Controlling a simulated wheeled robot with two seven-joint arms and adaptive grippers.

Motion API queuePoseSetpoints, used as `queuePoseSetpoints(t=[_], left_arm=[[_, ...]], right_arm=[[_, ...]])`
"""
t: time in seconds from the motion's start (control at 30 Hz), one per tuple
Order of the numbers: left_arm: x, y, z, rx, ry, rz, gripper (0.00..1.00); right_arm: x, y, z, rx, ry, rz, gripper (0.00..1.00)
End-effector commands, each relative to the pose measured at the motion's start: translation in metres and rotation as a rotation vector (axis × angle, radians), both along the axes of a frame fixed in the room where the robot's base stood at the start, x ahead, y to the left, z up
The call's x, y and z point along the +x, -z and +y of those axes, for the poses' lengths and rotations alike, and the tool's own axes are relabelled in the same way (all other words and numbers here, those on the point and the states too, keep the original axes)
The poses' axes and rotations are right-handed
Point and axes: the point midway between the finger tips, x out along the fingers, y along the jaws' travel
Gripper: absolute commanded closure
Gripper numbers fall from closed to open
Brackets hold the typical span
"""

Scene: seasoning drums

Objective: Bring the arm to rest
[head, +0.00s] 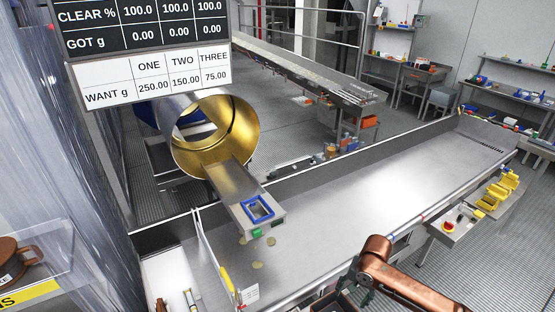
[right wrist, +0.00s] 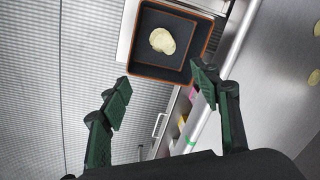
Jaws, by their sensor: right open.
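My right arm (head: 400,285) is copper coloured and comes in at the bottom right of the head view. Its dark gripper (head: 362,290) hangs at the lower edge there, partly cut off. In the right wrist view my right gripper (right wrist: 160,90) is open and empty, its two green fingers wide apart. Beyond the fingertips is a black square tray with an orange-brown rim (right wrist: 143,72). A pale chip (right wrist: 162,41) lies in it. My left gripper is not in view.
A long steel trough (head: 340,205) runs across the middle, mostly bare. A gold-lined drum (head: 240,130) with a chute (head: 238,185) stands behind it; several chips lie below the chute. A control box with a red button (head: 450,223) and yellow bins (head: 495,200) stand right.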

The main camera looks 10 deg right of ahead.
Motion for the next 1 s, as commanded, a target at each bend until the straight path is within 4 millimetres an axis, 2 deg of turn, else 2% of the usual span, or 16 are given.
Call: queuePoseSetpoints(t=[0.17,0.3,0.4,0.47,0.57,0.7,1.0], left_arm=[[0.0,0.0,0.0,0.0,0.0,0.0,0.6],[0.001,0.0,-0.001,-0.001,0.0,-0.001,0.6],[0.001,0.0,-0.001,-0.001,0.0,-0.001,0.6],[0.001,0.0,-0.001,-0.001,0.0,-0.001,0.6],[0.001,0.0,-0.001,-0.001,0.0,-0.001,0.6],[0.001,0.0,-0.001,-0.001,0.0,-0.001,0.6],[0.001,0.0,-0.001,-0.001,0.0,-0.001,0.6]], right_arm=[[-0.021,0.035,0.028,0.032,-0.144,-0.029,0.43],[-0.054,0.074,0.063,0.069,-0.341,-0.115,0.43],[-0.08,0.093,0.078,0.075,-0.451,-0.194,0.43],[-0.096,0.101,0.08,0.064,-0.5,-0.239,0.43],[-0.124,0.109,0.075,0.024,-0.557,-0.299,0.43],[-0.158,0.115,0.055,-0.055,-0.596,-0.333,0.43],[-0.222,0.118,0.01,-0.2,-0.623,-0.3,0.43]])
